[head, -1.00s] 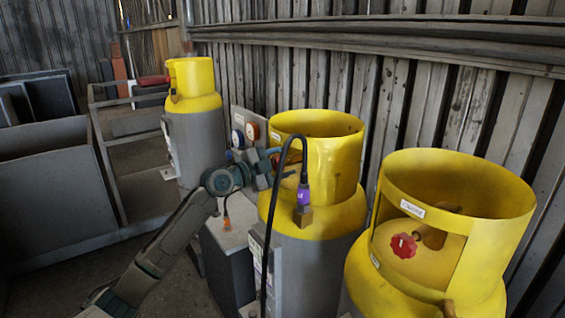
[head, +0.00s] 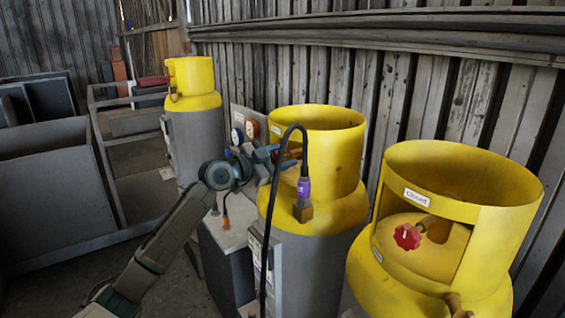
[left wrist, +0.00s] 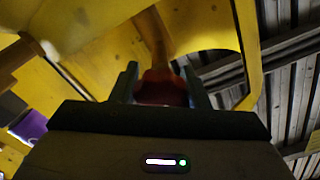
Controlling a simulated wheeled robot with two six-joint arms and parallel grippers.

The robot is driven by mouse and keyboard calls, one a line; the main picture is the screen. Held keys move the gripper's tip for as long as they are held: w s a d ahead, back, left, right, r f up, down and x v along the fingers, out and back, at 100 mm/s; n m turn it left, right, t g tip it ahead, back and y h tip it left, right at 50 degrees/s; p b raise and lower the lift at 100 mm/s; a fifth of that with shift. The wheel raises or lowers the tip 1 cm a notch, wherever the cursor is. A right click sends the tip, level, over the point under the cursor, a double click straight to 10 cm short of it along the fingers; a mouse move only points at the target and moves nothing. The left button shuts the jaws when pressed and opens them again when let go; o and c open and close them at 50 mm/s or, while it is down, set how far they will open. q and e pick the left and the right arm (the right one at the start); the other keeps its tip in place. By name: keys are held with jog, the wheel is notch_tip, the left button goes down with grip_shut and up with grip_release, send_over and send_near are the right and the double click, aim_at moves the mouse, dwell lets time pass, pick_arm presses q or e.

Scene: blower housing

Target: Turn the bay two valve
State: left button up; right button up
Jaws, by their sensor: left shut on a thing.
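The middle yellow-topped gas cylinder (head: 325,205) has an open-sided collar with a brown valve stem (head: 291,163) inside. My left gripper (head: 272,158) reaches into the collar's opening from the left. In the left wrist view a dark red valve handwheel (left wrist: 162,92) sits between the two fingers (left wrist: 160,88), which are shut on it; the stem (left wrist: 153,40) runs up from it. I cannot read a bay number. My right gripper is not in view.
A black hose with a purple-banded connector (head: 303,188) arches in front of the middle cylinder. A right cylinder (head: 425,285) has a red handwheel (head: 407,236) and a label. A left cylinder (head: 194,135), two gauges (head: 245,132) and a grey box (head: 225,235) stand nearby.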

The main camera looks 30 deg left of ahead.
pick_arm(q)
jog(key=n, duration=0.3)
jog(key=shift+n, duration=0.4)
jog(key=n, duration=0.4)
jog(key=shift+n, duration=0.3)
jog(key=n+p, duration=0.1)
jog(key=n, duration=0.3)
jog(key=shift+r, duration=0.1)
jog(key=shift+n+p, duration=1)
jog(key=shift+n, duration=1.1)
jog(key=o, duration=1)
jog(key=shift+c, duration=0.2)
